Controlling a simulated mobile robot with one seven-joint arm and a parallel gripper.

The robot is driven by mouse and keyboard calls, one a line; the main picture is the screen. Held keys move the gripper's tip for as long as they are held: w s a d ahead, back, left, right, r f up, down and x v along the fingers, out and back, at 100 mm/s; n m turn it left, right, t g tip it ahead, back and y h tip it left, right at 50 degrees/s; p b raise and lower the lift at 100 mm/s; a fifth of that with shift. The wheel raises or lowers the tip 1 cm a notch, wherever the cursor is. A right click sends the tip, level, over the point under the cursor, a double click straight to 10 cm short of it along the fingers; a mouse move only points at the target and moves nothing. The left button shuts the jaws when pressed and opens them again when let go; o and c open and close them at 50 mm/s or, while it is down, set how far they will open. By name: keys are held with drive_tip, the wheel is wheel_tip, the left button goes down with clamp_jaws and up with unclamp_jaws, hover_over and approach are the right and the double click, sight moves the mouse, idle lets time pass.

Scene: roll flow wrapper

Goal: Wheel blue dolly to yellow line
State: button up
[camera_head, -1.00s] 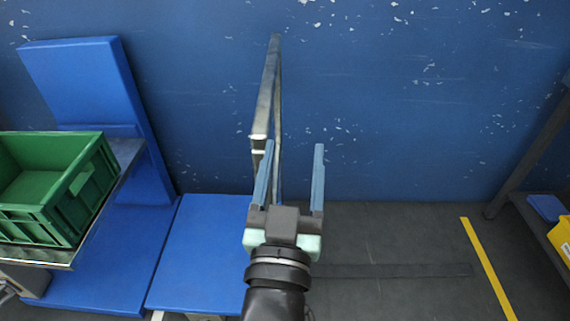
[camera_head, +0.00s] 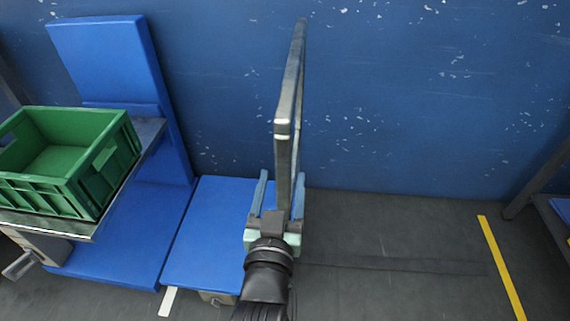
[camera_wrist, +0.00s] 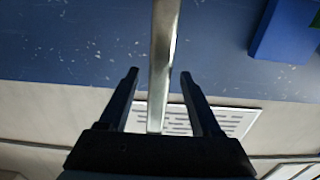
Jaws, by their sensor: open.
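The blue dolly (camera_head: 214,235) stands on the floor left of centre in the head view, with a flat blue deck. Its grey metal push handle (camera_head: 283,128) rises at its right end, near the wall. The yellow line (camera_head: 501,265) lies on the floor at the right, well apart from the dolly. My gripper (camera_head: 279,178) is open at the handle. In the wrist view, a metal bar of the handle (camera_wrist: 163,50) runs between the two open fingers of my gripper (camera_wrist: 158,78). I see no finger clearly pressing on it. My wrist hides part of the deck's right edge.
A green crate (camera_head: 112,180) sits on a metal-edged surface at the left, beside a tall blue panel (camera_head: 112,62). A short white floor mark (camera_head: 168,302) lies near the deck's front left corner. The floor between dolly and yellow line is clear. A rack (camera_head: 540,175) stands at far right.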

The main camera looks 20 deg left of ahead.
drive_tip(key=shift+b+x, duration=0.5)
drive_tip(key=shift+x, duration=2.2)
clamp_jaws()
